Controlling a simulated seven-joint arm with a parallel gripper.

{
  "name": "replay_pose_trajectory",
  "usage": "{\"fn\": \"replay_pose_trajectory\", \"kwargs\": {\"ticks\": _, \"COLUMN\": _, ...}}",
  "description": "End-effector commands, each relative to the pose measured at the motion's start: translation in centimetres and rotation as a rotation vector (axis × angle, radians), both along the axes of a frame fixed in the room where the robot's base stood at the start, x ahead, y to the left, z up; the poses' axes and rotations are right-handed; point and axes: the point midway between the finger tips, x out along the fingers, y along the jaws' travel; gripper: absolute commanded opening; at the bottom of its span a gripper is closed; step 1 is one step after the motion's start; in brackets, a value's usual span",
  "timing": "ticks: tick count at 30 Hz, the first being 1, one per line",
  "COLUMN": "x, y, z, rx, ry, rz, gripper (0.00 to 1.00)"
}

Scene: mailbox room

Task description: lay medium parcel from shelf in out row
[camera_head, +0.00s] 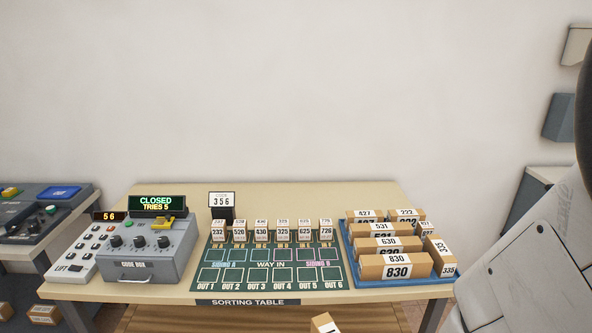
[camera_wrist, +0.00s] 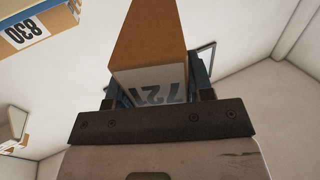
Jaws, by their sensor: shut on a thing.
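In the wrist view my gripper (camera_wrist: 157,88) is shut on a brown parcel (camera_wrist: 152,45) with a white label. The label is upside down and partly hidden by the jaws, so its number is hard to read. The parcel's far end runs out of the picture. In the head view my gripper is out of sight; only my arm shows at the right. The out row (camera_head: 262,284), cells OUT 1 to OUT 6, lies along the front of the green mat on the sorting table (camera_head: 300,194). Its cells look empty.
Several small numbered parcels (camera_head: 278,234) stand along the mat's back. A blue tray (camera_head: 402,283) at the right holds larger parcels, with 830 (camera_head: 397,266) in front. A code box (camera_head: 150,262) stands left. Another parcel (camera_head: 325,323) shows at the bottom edge.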

Motion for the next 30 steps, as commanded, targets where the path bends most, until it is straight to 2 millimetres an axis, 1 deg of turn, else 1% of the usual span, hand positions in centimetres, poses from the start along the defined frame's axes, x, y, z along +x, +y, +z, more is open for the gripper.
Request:
{"fn": "replay_pose_trajectory", "kwargs": {"ticks": 5, "x": 3.4, "y": -0.4, "z": 0.5, "rx": 0.001, "ry": -0.003, "rz": -0.025, "gripper": 0.12}}
{"fn": "replay_pose_trajectory", "kwargs": {"ticks": 8, "x": 6.5, "y": -0.7, "z": 1.0, "rx": 0.001, "ry": -0.003, "rz": -0.047, "gripper": 0.12}}
{"fn": "replay_pose_trajectory", "kwargs": {"ticks": 14, "x": 14.1, "y": -1.7, "z": 2.7, "rx": 0.001, "ry": -0.004, "rz": -0.106, "gripper": 0.12}}
{"fn": "replay_pose_trajectory", "kwargs": {"ticks": 15, "x": 15.7, "y": -1.9, "z": 3.1, "rx": 0.001, "ry": -0.004, "rz": -0.119, "gripper": 0.12}}
{"fn": "replay_pose_trajectory", "kwargs": {"ticks": 17, "x": 18.1, "y": -2.2, "z": 3.8, "rx": 0.001, "ry": -0.005, "rz": -0.138, "gripper": 0.12}}
{"fn": "replay_pose_trajectory", "kwargs": {"ticks": 18, "x": 19.7, "y": -2.5, "z": 4.2, "rx": 0.001, "ry": -0.004, "rz": -0.151, "gripper": 0.12}}
{"fn": "replay_pose_trajectory", "kwargs": {"ticks": 20, "x": 22.1, "y": -2.8, "z": 5.0, "rx": 0.000, "ry": -0.004, "rz": -0.171, "gripper": 0.12}}
{"fn": "replay_pose_trajectory", "kwargs": {"ticks": 21, "x": 23.7, "y": -3.0, "z": 5.5, "rx": 0.001, "ry": -0.005, "rz": -0.183, "gripper": 0.12}}
{"fn": "replay_pose_trajectory", "kwargs": {"ticks": 26, "x": 29.6, "y": -3.9, "z": 7.7, "rx": 0.001, "ry": -0.004, "rz": -0.233, "gripper": 0.12}}
{"fn": "replay_pose_trajectory", "kwargs": {"ticks": 27, "x": 31.1, "y": -4.2, "z": 8.3, "rx": 0.001, "ry": -0.004, "rz": -0.244, "gripper": 0.12}}
{"fn": "replay_pose_trajectory", "kwargs": {"ticks": 29, "x": 33.3, "y": -4.5, "z": 9.3, "rx": 0.002, "ry": -0.003, "rz": -0.262, "gripper": 0.12}}
{"fn": "replay_pose_trajectory", "kwargs": {"ticks": 30, "x": 34.8, "y": -4.7, "z": 10.0, "rx": 0.002, "ry": -0.003, "rz": -0.274, "gripper": 0.12}}
